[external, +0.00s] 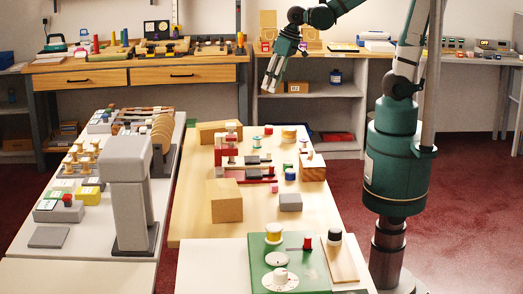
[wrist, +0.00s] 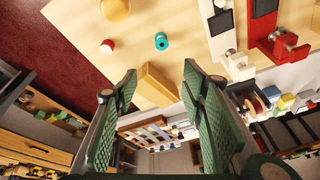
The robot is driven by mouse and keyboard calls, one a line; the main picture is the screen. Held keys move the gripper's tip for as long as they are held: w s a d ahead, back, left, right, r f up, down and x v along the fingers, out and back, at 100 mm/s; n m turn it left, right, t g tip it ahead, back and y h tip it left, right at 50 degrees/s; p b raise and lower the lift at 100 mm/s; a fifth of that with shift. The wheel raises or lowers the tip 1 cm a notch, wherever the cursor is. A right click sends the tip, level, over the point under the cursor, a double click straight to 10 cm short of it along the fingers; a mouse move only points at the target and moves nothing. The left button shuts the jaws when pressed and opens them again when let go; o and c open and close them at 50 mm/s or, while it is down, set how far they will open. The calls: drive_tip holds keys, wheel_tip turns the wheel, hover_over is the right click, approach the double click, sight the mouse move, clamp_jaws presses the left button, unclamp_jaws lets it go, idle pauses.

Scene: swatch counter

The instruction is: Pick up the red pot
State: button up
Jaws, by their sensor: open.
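My gripper (external: 270,80) is open and empty, high above the far part of the wooden table, with its fingers pointing down. In the wrist view its two green ribbed fingers (wrist: 160,115) are spread apart. A small round red piece with a pale top (wrist: 107,46), which may be the red pot, stands on the table beyond the fingertips, up and to the left. It appears as a small red piece (external: 268,130) near the table's far edge in the external view. Another small red cylinder (external: 308,242) stands on the green board in front. I cannot tell for certain which is the pot.
A teal spool (wrist: 161,41) and a wooden block (wrist: 157,83) are near the round red piece. A red clamp-like fixture (wrist: 280,45) is at the wrist view's right. Bare tabletop (external: 260,222) shows in front.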

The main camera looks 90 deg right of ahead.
drive_tip(key=w+d+f+m+g, duration=0.2)
drive_tip(key=d+f+m, duration=0.1)
drive_tip(key=d+f, duration=0.55)
drive_tip(key=m+g+y, duration=0.1)
drive_tip(key=m, duration=0.2)
hover_over(269, 128)
wheel_tip(269, 128, down, 8)
drive_tip(key=shift+w+r, duration=0.1)
drive_tip(key=shift+w, duration=0.05)
drive_tip(key=shift+f+b, duration=0.35)
drive_tip(key=shift+f, duration=0.95)
drive_tip(key=shift+d+f+b, duration=0.15)
drive_tip(key=shift+f+b, duration=0.05)
drive_tip(key=shift+f, duration=0.65)
drive_tip(key=shift+d+f+b, duration=0.1)
drive_tip(key=shift+f+b, duration=0.05)
drive_tip(key=shift+f, duration=1.6)
